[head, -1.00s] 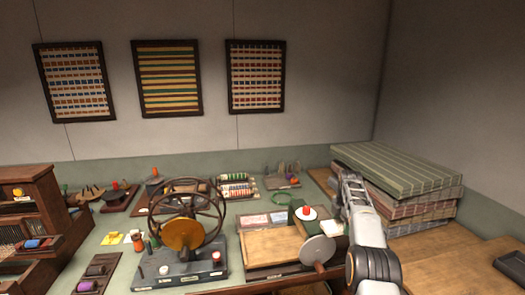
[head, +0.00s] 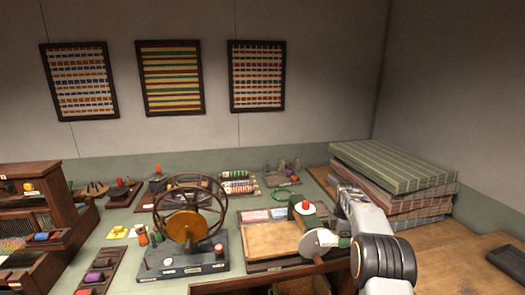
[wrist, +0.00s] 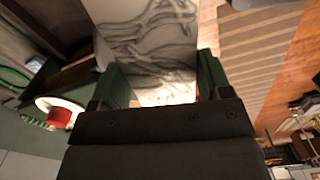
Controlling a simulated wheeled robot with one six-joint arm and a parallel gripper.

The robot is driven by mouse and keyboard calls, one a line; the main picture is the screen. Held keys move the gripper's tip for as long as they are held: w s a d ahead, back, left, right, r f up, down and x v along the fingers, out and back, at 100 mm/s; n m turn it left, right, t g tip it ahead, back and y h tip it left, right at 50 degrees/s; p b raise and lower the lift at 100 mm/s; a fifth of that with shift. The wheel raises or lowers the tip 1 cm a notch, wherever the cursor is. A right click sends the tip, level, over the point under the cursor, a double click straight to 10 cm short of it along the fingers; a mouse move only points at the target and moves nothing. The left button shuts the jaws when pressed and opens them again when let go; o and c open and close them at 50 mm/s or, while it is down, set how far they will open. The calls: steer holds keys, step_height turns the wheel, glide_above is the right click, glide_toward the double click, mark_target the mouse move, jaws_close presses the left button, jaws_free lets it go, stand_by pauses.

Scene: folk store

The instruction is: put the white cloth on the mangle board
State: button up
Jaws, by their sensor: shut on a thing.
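In the wrist view, my gripper (wrist: 160,62) shows two green fingers with a pale sheet between them, which looks like the white cloth (wrist: 145,28). It has grey wavy folds or marks and extends beyond the fingertips. The gripper is shut on it. In the head view, my arm reaches over the right end of a tray holding a pale wooden board (head: 275,243), likely the mangle board. The fingers are mostly hidden there.
A grey disc (head: 318,242) stands at the board's right end. A white disc with a red top (head: 303,206) is behind it. A spoked wheel device (head: 187,235) stands to the left. Striped folded textiles (head: 395,165) are stacked behind my arm on the right.

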steer(key=s+a+f+m, duration=0.6)
steer(key=s+f+m, duration=0.3)
steer(key=s, duration=0.1)
steer(key=s+a+f+m, duration=0.5)
steer(key=s+f+m, duration=0.3)
steer(key=s, duration=0.1)
step_height(320, 180, down, 8)
steer(key=b, duration=0.7)
steer(key=shift+s+a+f+m+b, duration=0.15)
steer(key=shift+s+a+m+b, duration=0.2)
steer(key=shift+s+m+b, duration=0.05)
